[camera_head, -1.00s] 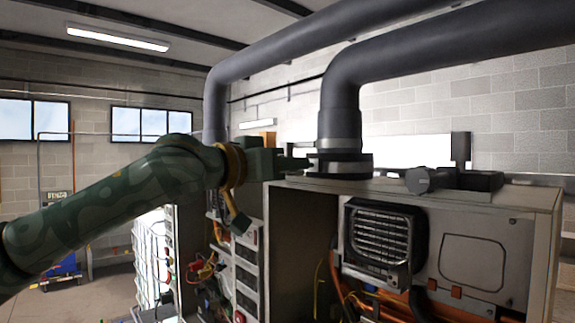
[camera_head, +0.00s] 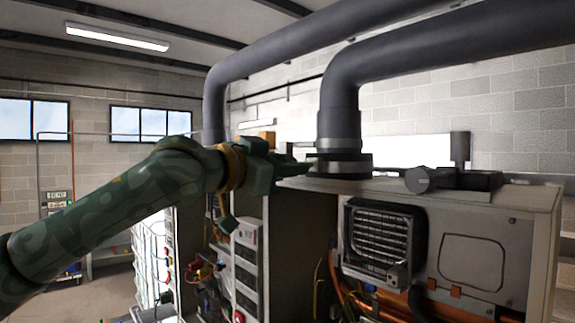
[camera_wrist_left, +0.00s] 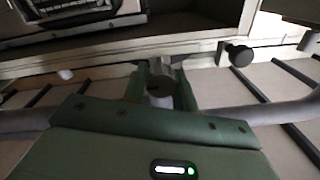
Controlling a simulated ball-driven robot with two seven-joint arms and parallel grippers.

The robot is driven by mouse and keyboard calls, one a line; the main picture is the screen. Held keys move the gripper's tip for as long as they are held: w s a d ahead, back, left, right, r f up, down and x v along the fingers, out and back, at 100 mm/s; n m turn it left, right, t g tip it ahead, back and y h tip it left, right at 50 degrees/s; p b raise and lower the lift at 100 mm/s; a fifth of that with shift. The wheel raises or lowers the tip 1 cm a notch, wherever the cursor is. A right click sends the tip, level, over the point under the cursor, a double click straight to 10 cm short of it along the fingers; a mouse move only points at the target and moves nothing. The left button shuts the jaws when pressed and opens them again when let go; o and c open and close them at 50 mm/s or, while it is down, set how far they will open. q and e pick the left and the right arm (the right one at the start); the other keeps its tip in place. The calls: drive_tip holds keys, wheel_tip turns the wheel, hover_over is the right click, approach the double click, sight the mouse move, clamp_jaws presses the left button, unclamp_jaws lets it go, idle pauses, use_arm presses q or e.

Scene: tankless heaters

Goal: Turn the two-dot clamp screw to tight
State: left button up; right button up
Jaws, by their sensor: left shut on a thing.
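My left gripper (camera_head: 297,167) reaches in from the left to the metal clamp collar (camera_head: 339,163) at the foot of the near grey flue pipe. In the left wrist view its green fingers (camera_wrist_left: 160,92) are shut on a small grey cylindrical piece, which looks like the clamp screw (camera_wrist_left: 160,68). The fingers hide part of the screw, and no dot marks can be made out. In the head view the screw itself is hidden at the fingertips. My right gripper is not in view.
The collar stands on top of an open heater cabinet (camera_head: 545,225). A second flue pipe (camera_head: 215,105) rises behind my left wrist.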

use_arm(q)
drive_tip(key=o, duration=1)
drive_tip(key=shift+c, duration=0.2)
drive_tip(key=shift+a, duration=0.1)
drive_tip(key=shift+s+a, duration=0.2)
drive_tip(key=b+v, duration=0.5)
drive_tip(key=v, duration=1.1)
drive_tip(key=shift+b, duration=0.3)
drive_tip(key=shift+d, duration=0.1)
